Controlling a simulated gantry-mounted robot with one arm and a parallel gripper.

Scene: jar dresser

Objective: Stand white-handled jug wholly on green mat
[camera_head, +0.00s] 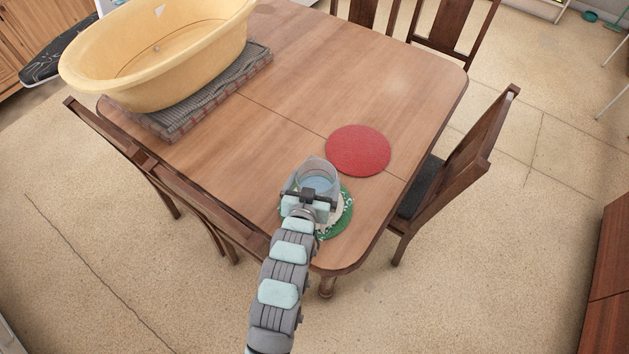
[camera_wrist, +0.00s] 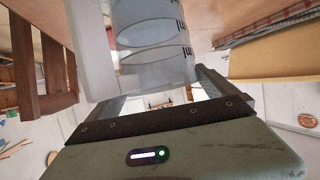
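The white-handled jug (camera_head: 318,171) is grey and see-through, and is at the near corner of the table. In the wrist view its clear body with dark marks (camera_wrist: 152,42) and its pale handle (camera_wrist: 90,50) show close up. My gripper (camera_head: 308,195) is at the jug, its fingers spread to either side of the body. The right finger in the wrist view (camera_wrist: 210,82) meets the jug's side; the handle partly covers the other. The green mat (camera_head: 340,222), with a pale pattern, is beneath the jug and gripper. The jug's base is hidden, so contact with the mat cannot be told.
A round red mat (camera_head: 358,150) lies bare just beyond the jug. A large yellow tub (camera_head: 165,60) stands on a grey folded cloth (camera_head: 185,118) at the far left. Chairs stand around the table (camera_head: 290,75), one close at the right (camera_head: 470,150). The table's middle is clear.

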